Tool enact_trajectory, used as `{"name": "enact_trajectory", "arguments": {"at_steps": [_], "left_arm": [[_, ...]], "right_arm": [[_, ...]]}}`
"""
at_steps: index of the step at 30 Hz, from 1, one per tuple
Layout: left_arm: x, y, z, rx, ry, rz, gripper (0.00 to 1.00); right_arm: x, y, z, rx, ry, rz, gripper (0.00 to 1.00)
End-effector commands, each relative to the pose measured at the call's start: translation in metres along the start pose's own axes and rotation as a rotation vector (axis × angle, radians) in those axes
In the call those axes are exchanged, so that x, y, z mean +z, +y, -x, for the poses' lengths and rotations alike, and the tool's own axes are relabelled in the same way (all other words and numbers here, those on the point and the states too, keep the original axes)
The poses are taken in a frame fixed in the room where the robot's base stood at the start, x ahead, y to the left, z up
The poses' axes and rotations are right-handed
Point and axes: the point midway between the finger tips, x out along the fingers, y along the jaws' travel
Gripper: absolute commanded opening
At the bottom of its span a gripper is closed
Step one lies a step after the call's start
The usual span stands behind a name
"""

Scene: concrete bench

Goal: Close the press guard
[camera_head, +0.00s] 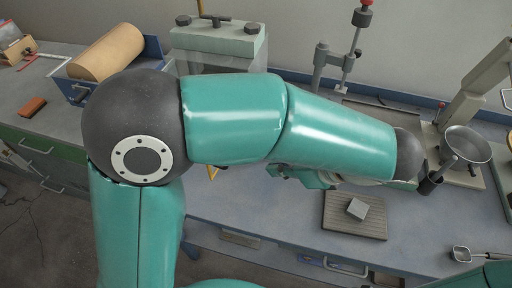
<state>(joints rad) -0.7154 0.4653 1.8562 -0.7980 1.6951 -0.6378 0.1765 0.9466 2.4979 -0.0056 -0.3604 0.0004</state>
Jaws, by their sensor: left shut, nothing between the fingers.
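A grey-green machine (218,38) with knobs on its top plate stands at the back, left of centre, and looks like the press. A clear panel (215,66) shows below its top; my left arm hides the lower part. I cannot tell how far the guard is open. My left arm crosses the picture and folds back at the wrist. My left gripper (274,171) shows partly under the forearm, shut and empty. My right gripper is out of view.
A stand with a red knob (365,3) is at the back. A grey block (357,208) lies on a ribbed board (341,224). A blue bin (153,47) with a tan roll is at the left.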

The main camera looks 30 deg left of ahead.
Motion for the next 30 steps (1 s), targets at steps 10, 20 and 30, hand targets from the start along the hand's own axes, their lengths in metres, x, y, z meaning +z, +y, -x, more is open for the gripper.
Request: {"name": "enact_trajectory", "arguments": {"at_steps": [10,20,30], "left_arm": [[-0.002,-0.002,-0.033,-0.008,-0.003,-0.012,0.0],[-0.004,-0.004,-0.099,-0.01,0.0,-0.016,0.0],[0.023,-0.005,-0.122,-0.015,0.001,-0.016,0.0]], "right_arm": [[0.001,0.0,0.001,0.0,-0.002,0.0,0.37],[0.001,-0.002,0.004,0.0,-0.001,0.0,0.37],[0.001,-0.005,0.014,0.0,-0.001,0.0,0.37]]}}
